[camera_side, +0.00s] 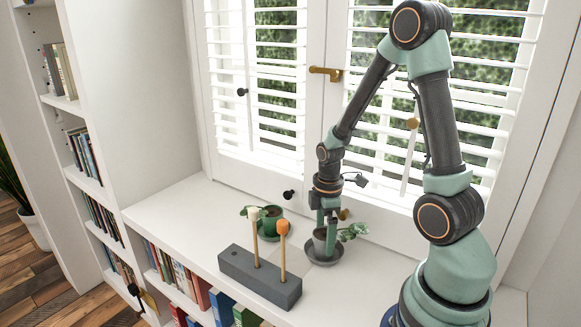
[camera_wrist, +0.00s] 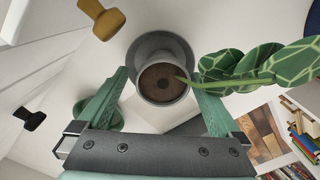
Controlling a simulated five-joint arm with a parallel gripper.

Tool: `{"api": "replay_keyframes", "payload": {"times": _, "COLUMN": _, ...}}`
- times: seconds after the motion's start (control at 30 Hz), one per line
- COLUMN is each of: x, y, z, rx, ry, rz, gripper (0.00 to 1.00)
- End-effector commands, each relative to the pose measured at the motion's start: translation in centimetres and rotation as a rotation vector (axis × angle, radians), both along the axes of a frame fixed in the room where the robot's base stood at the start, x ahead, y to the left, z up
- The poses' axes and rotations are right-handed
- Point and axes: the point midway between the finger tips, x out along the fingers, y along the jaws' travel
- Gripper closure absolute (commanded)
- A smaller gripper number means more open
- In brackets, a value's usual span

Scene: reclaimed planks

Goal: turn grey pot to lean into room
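The grey pot (camera_side: 320,241) stands upright on a round grey saucer (camera_side: 338,252) on the white sill. It holds dark soil, and its patterned green stem and leaves (camera_side: 353,231) lean to the right in the side view. In the wrist view the pot (camera_wrist: 163,97) lies between the fingers of my gripper (camera_wrist: 158,78), and the leaves (camera_wrist: 260,66) lean out to the right past the right finger. My gripper (camera_side: 327,215) points down at the pot. Its fingers are apart, with a visible gap at the left finger; the right finger is close to the pot.
A green pot (camera_side: 270,228) with a plant stands to the left, partly hidden by a left finger in the wrist view. A grey block (camera_side: 255,278) with two upright sticks, one cream-topped and one orange-topped, lies in front. Shutters with knobs (camera_side: 289,194) stand behind; bookshelves lie below.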

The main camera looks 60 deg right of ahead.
Motion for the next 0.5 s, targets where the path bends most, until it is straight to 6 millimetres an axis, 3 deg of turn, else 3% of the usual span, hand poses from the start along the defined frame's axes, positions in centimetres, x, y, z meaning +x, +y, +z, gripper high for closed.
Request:
{"api": "replay_keyframes", "payload": {"times": 0.27, "x": 0.1, "y": 0.0, "z": 1.6, "rx": -0.001, "ry": -0.003, "rz": 0.0, "gripper": 0.0}}
{"api": "replay_keyframes", "payload": {"times": 0.5, "x": 0.2, "y": -0.1, "z": 5.9, "rx": -0.004, "ry": -0.008, "rz": 0.0, "gripper": 0.0}}
